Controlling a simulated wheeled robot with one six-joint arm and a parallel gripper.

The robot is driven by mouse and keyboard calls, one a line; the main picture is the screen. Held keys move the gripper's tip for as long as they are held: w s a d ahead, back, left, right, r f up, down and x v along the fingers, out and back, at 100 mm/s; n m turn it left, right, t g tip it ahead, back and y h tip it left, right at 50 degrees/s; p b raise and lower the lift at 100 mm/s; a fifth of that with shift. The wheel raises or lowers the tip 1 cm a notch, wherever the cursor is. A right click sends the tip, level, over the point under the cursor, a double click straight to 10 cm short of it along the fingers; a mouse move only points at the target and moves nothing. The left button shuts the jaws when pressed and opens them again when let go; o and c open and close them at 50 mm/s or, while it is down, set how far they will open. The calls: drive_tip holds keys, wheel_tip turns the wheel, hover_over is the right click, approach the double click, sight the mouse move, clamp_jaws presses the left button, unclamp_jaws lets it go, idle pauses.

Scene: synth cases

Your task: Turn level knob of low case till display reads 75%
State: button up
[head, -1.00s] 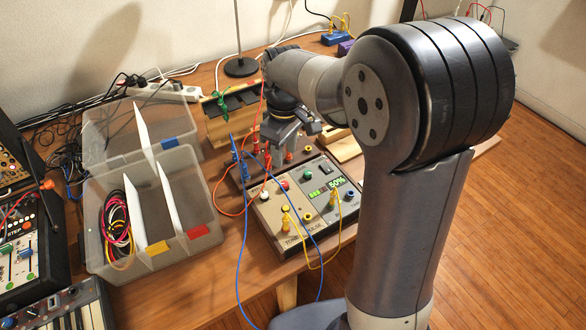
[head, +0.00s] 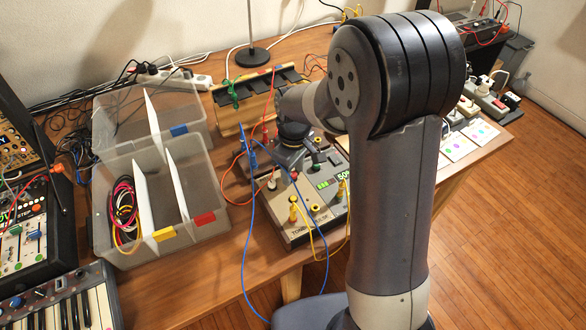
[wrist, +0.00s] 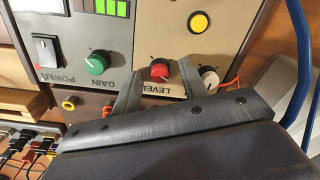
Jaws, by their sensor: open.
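My gripper (wrist: 158,66) is open, with one finger left and one right of the red knob and gaps on both sides. I cannot tell how deep the fingertips reach.
The green gain knob (wrist: 97,62) is left of the fingers and a pale knob (wrist: 209,76) is close beside the right finger. Blue (head: 247,240) and yellow (head: 325,255) cables loop around the case. A clear divided bin (head: 165,252) stands to the left.

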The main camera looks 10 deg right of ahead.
drive_tip(key=shift+c, duration=0.4)
clamp_jaws()
drive_tip(key=shift+m, duration=0.3)
drive_tip(key=m, duration=0.5)
drive_tip(key=shift+m+p, duration=0.35)
drive_tip(key=shift+m, duration=0.05)
idle(0.3)
drive_tip(key=shift+o, duration=0.4)
unclamp_jaws()
